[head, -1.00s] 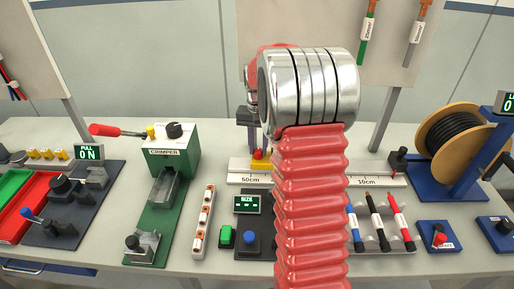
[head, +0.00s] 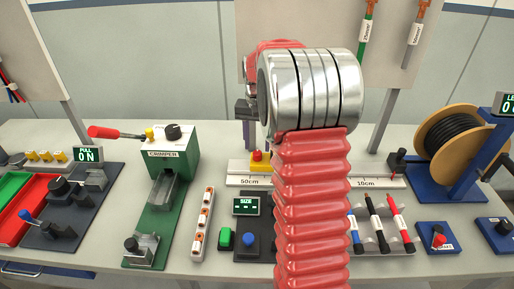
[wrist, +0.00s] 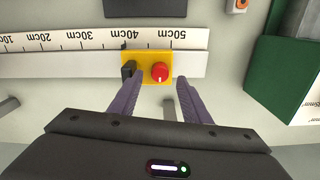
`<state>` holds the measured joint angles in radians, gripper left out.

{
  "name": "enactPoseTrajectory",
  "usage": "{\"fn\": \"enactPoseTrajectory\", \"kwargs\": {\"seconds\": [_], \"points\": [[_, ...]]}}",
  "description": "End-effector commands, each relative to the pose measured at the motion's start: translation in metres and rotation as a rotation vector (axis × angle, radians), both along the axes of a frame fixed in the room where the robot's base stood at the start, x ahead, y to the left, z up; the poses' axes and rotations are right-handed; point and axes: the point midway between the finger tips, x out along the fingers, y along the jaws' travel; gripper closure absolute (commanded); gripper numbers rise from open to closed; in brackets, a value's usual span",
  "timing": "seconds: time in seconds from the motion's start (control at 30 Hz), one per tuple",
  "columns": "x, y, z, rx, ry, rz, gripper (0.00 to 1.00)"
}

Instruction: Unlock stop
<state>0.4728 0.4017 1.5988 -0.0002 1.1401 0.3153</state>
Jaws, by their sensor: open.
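The stop is a yellow block (wrist: 147,79) on the white ruler rail (wrist: 75,66), near the 40–50 cm marks in the wrist view. It has a red knob (wrist: 159,72) with a white mark, and a dark piece (wrist: 128,70) at its left. My gripper (wrist: 157,88) is open and empty. Its two purple fingers point towards the block, one either side of the knob in the picture; I cannot tell the height gap. In the head view, the block (head: 262,168) and knob (head: 257,156) show beside my red arm, which hides much of the gripper.
A green crimper (head: 170,160) stands left of the rail. A size display unit (head: 247,206) and an orange-and-white strip (head: 203,225) sit in front. A cable spool (head: 455,135) and a black rail-end clamp (head: 397,160) stand on the right.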

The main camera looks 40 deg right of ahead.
Motion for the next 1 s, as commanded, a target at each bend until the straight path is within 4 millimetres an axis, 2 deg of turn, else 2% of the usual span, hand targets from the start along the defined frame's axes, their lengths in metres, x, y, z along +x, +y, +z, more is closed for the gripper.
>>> {"fn": "enactPoseTrajectory", "kwargs": {"seconds": [0.3,0.53,0.7,1.0], "points": [[0.001,0.0,0.057,-0.003,-0.004,0.0,0.57],[0.002,0.0,0.093,-0.002,-0.004,0.0,0.57],[0.002,0.0,0.106,-0.002,-0.002,0.0,0.57],[0.001,0.0,0.108,-0.001,-0.001,0.0,0.57]]}}
